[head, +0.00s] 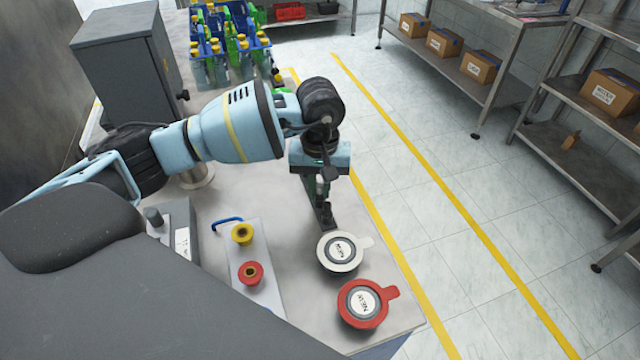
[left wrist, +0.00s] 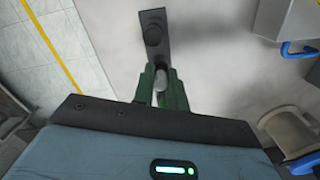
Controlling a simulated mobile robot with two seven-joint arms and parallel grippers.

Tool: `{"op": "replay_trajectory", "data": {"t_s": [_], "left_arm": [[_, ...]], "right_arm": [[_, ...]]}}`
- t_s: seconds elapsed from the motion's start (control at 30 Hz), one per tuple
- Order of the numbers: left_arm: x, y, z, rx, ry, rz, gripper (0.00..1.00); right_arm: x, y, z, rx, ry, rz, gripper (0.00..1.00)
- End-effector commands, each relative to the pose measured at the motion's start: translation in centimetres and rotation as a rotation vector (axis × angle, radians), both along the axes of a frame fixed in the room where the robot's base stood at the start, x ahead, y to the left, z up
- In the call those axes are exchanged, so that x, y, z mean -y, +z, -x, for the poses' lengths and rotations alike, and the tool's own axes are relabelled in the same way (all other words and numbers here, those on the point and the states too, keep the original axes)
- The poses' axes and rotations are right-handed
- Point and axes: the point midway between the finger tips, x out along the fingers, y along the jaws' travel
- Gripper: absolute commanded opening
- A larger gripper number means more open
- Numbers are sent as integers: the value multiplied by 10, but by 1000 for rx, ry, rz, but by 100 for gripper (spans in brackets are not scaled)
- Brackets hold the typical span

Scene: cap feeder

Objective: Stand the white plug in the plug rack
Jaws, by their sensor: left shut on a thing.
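My left gripper (head: 323,190) points down over the right part of the table, above a narrow dark rack (head: 328,222). In the left wrist view the green fingers of this gripper (left wrist: 161,75) are closed around a small whitish piece, which looks like the white plug (left wrist: 160,98). Most of the plug is hidden by the fingers. The dark rack (left wrist: 153,48) lies just past the fingertips and carries round black parts. I cannot tell whether the plug touches the rack. My right gripper is not in view.
A white lid (head: 326,262) and a red lid (head: 345,316) lie in front of the rack. A grey cabinet (head: 125,70) and crates of bottles (head: 228,50) stand behind.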

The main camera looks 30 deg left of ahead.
Motion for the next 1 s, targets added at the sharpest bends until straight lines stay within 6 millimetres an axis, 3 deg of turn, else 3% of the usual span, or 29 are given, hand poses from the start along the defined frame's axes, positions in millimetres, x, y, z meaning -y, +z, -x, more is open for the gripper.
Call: {"op": "replay_trajectory", "data": {"t_s": [0.03, 0.07, 0.1, 0.27, 0.63, 1.0], "left_arm": [[0, 0, 0, 1, 0, 0, 0], [0, 0, 0, 1, 0, 0, 15], [0, 0, 0, 1, 0, 0, 20], [0, 0, 0, 0, 0, 0, 39], [0, 1, 0, 0, 0, 0, 39], [-1, 59, -2, 2, 0, 0, 39]], "right_arm": [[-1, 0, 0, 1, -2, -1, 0], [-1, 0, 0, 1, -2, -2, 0], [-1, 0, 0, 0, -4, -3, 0], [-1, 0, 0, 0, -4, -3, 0], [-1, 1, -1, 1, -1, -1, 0], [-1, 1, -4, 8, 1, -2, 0]]}}
